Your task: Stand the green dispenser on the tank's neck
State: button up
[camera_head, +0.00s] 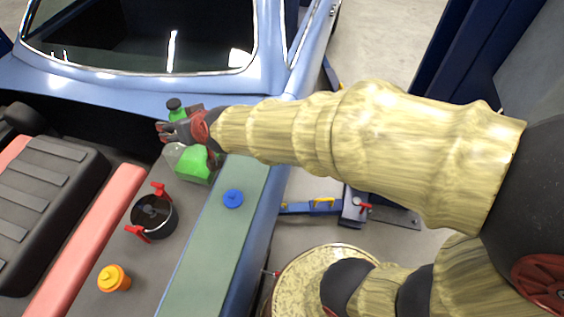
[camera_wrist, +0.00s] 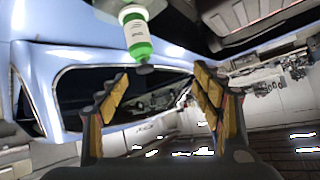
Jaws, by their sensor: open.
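The green dispenser (camera_head: 176,112) has a dark cap and shows just behind my gripper in the head view. In the wrist view the dispenser (camera_wrist: 137,35) appears cap-down, with a white label, and a clear part adjoins its far end. The tank (camera_head: 174,154) is a clear vessel with bright green in it, directly below the dispenser in the head view. The dispenser looks upright above the tank; my gripper hides where they meet. My gripper (camera_head: 164,131) is open and empty. In the wrist view its fingers (camera_wrist: 160,82) are spread, with the dispenser outside their gap.
The blue car body (camera_head: 225,95) rises behind. The green-grey strip (camera_head: 205,255) is mostly clear.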

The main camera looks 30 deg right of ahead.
jog(key=s+d+r+g+h, duration=0.1)
jog(key=s+d+g, duration=0.1)
jog(key=s+d, duration=0.5)
jog(key=s+d+r+g+h, duration=0.1)
jog(key=s+d+g, duration=0.2)
jog(key=s, duration=1.4)
jog(key=d, duration=0.4)
jog(key=shift+s+d+r+h, duration=0.25)
jog(key=shift+s+d+h, duration=0.1)
jog(key=shift+d+h, duration=0.05)
